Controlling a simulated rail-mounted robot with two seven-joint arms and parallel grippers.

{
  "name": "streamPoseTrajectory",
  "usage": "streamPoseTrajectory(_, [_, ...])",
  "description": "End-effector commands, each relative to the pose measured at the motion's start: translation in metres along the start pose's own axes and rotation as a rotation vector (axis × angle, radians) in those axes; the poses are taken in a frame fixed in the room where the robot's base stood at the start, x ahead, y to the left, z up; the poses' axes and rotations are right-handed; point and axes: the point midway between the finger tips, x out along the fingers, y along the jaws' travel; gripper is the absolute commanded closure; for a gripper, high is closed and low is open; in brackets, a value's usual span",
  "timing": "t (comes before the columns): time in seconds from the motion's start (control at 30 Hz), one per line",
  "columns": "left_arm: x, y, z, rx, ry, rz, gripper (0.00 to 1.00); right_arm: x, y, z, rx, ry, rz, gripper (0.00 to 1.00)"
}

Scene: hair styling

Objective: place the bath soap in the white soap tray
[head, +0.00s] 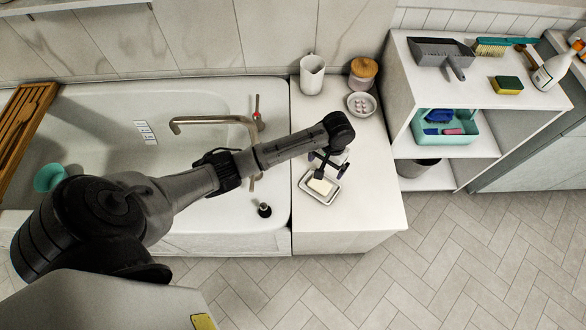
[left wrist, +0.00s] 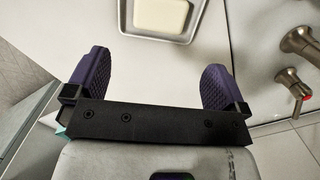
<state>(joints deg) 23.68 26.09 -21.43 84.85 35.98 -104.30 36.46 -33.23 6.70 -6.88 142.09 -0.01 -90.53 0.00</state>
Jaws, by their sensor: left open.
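The pale cream bath soap (head: 320,186) lies in the white soap tray (head: 331,199) on the white counter beside the bathtub. In the left wrist view the soap (left wrist: 161,16) rests inside the shallow tray (left wrist: 155,38), both cut off by the top edge. My left gripper (head: 327,166) is over the back part of the tray in the head view and partly hides it. In the left wrist view the gripper (left wrist: 155,65) has its two purple fingers spread wide with nothing between them. The soap is apart from the fingers. My right gripper is not in view.
A white pitcher (head: 312,76), a wooden-lidded jar (head: 363,70) and a round dish (head: 361,104) stand at the back of the counter. The bathtub faucet (head: 205,121) is to the left. The counter's front right is clear. A white shelf (head: 400,96) stands to the right.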

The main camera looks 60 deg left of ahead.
Motion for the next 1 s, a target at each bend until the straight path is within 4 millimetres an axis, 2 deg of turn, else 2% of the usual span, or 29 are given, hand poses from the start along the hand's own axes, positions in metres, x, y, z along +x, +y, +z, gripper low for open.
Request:
streamPoseTrajectory(0.13, [0.005,0.003,0.008,0.022,0.004,0.003,0.00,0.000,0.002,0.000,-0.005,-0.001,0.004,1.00])
streamPoseTrajectory(0.23, [0.020,0.013,0.030,0.084,0.023,0.015,0.00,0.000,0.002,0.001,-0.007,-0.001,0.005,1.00])
streamPoseTrajectory(0.37, [0.044,0.029,0.083,0.215,0.079,0.046,0.00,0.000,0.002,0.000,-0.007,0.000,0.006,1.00])
streamPoseTrajectory(0.4, [0.050,0.033,0.102,0.258,0.104,0.057,0.00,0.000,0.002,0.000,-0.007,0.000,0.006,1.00])
streamPoseTrajectory(0.5, [0.056,0.037,0.148,0.346,0.171,0.080,0.00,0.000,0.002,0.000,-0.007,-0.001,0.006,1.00])
streamPoseTrajectory(0.6, [0.053,0.034,0.190,0.407,0.239,0.090,0.00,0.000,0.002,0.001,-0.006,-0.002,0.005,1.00])
streamPoseTrajectory(0.73, [0.041,0.023,0.234,0.455,0.318,0.080,0.00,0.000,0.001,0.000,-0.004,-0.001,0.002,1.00])
streamPoseTrajectory(0.9, [0.021,0.006,0.271,0.485,0.388,0.047,0.00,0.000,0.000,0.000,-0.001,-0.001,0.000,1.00])
streamPoseTrajectory(1.0, [0.013,-0.002,0.283,0.492,0.413,0.029,0.00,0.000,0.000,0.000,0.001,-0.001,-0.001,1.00])
